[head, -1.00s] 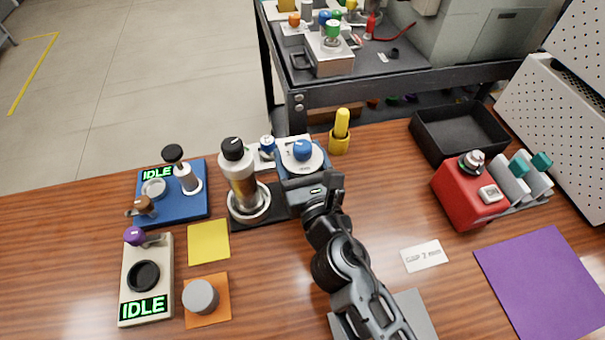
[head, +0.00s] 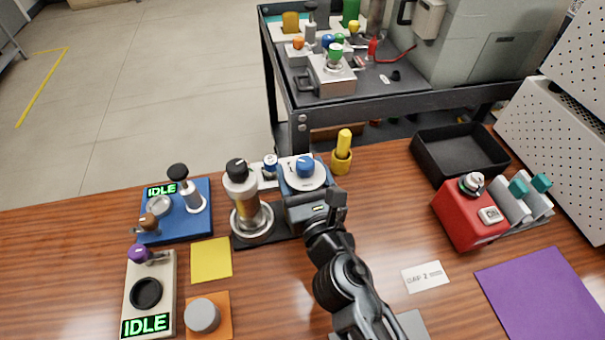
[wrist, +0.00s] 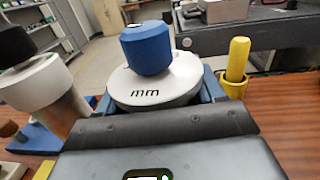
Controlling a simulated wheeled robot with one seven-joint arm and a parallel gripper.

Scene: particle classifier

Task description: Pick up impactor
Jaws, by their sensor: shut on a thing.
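The impactor appears to be the white round piece with a blue knob (head: 305,169), though no label names it. In the wrist view the white piece (wrist: 155,88) carries dark "mm" lettering on its front, with the knob on top. My gripper (head: 306,197) is shut on its body from the near side. In the wrist view, blue finger parts show on both sides of the white piece. The underside of the piece is hidden, so I cannot tell whether it touches its base.
A tall black-capped cylinder (head: 240,185) stands close on the left, and a yellow peg in a holder (head: 342,155) close on the right. Right are a black tray (head: 447,172) and a red box (head: 460,222).

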